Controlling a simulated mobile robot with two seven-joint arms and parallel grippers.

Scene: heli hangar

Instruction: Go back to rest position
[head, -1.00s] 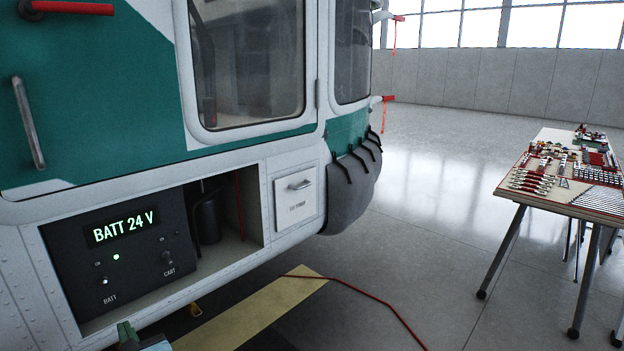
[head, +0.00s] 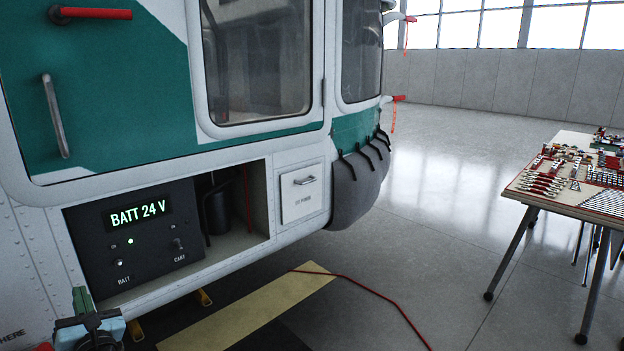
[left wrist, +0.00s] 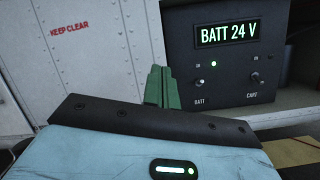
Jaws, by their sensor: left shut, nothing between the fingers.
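My left gripper (head: 82,300) is at the lower left of the head view, in front of and below the battery panel. Its green fingers also show in the left wrist view (left wrist: 158,86), closed together with nothing between them. The battery panel (head: 90,245) is dark, with a lit "BATT 24 V" display (head: 137,215), a glowing green light and two switches labelled BATT and CART. The fingers stand apart from the panel as far as I can see. My right gripper is not in view.
The green and white helicopter (head: 120,110) fills the left side. A red cable (head: 375,291) and a yellow floor strip (head: 250,308) lie below. A table (head: 565,207) with tools stands at right.

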